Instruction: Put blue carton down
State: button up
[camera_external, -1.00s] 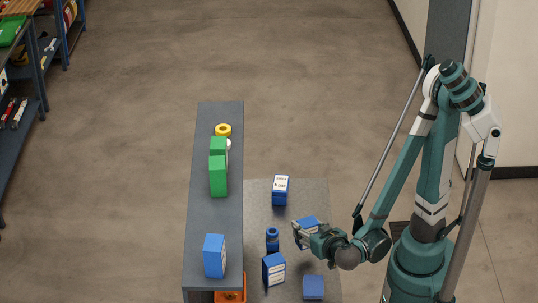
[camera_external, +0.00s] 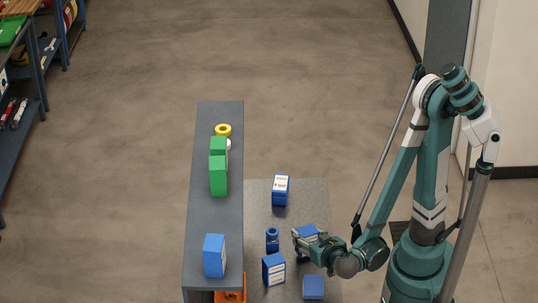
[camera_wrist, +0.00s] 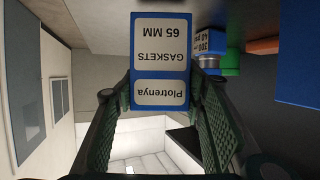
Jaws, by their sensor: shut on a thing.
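A blue carton with white label panels (camera_wrist: 160,62) is between the two green-padded fingers of my gripper (camera_wrist: 158,108) in the wrist view. Its label reads upside down there, "Plotrenya", "GASKETS", "65 MM". In the external view the same carton shows behind my gripper (camera_external: 303,242), partly hidden by it. My gripper is shut on it, over or on the grey mat (camera_external: 262,200). I cannot tell whether the carton's bottom touches the mat.
Other blue cartons stand on the mat behind (camera_external: 280,190), in front (camera_external: 273,269) and at front right (camera_external: 313,287). A blue bottle (camera_external: 272,240) is just left of my gripper. The dark shelf (camera_external: 205,150) holds green boxes (camera_external: 218,176) and a blue box (camera_external: 214,256).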

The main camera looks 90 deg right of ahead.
jog(key=shift+f, duration=0.75)
jog(key=shift+f+b, duration=0.15)
jog(key=shift+b, duration=0.2)
jog(key=o, duration=1)
jog(key=shift+r, duration=0.2)
jog(key=shift+p+v, duration=1.6)
jog(key=shift+v, duration=4.4)
jog(key=shift+f, duration=0.1)
